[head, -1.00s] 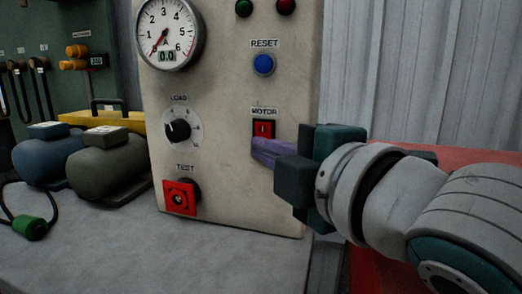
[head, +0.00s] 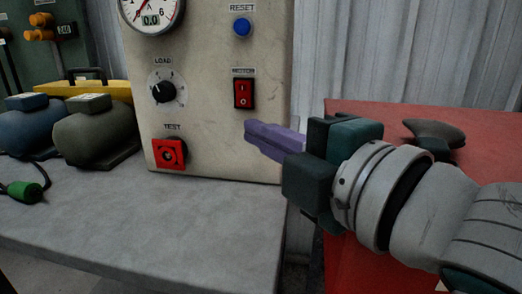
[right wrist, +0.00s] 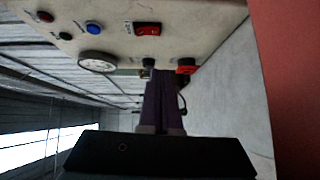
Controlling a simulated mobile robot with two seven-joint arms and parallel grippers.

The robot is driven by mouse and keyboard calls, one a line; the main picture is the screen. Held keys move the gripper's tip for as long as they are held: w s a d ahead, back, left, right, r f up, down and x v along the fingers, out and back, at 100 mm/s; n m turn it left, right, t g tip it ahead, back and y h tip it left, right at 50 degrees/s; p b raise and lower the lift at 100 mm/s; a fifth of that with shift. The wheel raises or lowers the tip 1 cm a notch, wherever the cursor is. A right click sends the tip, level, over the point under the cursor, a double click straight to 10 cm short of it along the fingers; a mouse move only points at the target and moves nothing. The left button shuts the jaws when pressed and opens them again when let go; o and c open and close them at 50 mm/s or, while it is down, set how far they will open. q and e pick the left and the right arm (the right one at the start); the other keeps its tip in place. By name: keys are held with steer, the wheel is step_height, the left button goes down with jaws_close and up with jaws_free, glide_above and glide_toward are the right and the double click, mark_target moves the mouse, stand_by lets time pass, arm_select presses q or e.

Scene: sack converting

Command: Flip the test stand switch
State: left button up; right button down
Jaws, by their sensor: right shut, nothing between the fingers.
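The test stand (head: 210,100) is a beige upright panel on a grey bench. Its red rocker switch (head: 243,93) sits under a small label, below the blue RESET button, and it also shows in the right wrist view (right wrist: 147,29). My right gripper (head: 250,131) has purple fingers, shut and empty. In the head view its tips appear just below and right of the rocker switch, apart from it. In the right wrist view the fingers (right wrist: 161,75) point toward the panel. My left gripper is not in view.
The panel also carries a gauge (head: 151,14), a LOAD knob (head: 163,92), a blue RESET button (head: 242,27) and a red TEST socket (head: 169,153). Blue and olive motors (head: 97,132) stand left on the bench (head: 180,225). A red surface (head: 480,130) lies right.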

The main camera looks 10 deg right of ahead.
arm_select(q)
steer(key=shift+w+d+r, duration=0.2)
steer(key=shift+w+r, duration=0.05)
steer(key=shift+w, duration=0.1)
arm_select(e)
steer(key=shift+f+v, duration=0.15)
steer(key=shift+v, duration=1.1)
steer(key=shift+f+v, duration=0.1)
steer(key=shift+v, duration=1.2)
steer(key=shift+w+d, duration=0.1)
steer(key=shift+d, duration=0.05)
steer(key=s+d+r+m+g+h+p, duration=0.55)
steer(key=d+r+m+p, duration=0.2)
steer(key=m+p, duration=0.65)
steer(key=s+d+r+m+g+h+p, duration=0.1)
steer(key=s+d+r+m+g+p, duration=0.2)
steer(key=s+p, duration=0.45)
steer(key=s+d+r+m+g+h+p, duration=0.1)
steer(key=s+r+m+g+p, duration=0.3)
steer(key=s+p, duration=0.4)
arm_select(q)
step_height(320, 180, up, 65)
steer(key=p, duration=3.5)
arm_select(e)
step_height(320, 180, up, 34)
steer(key=w, duration=0.1)
steer(key=shift+w, duration=0.35)
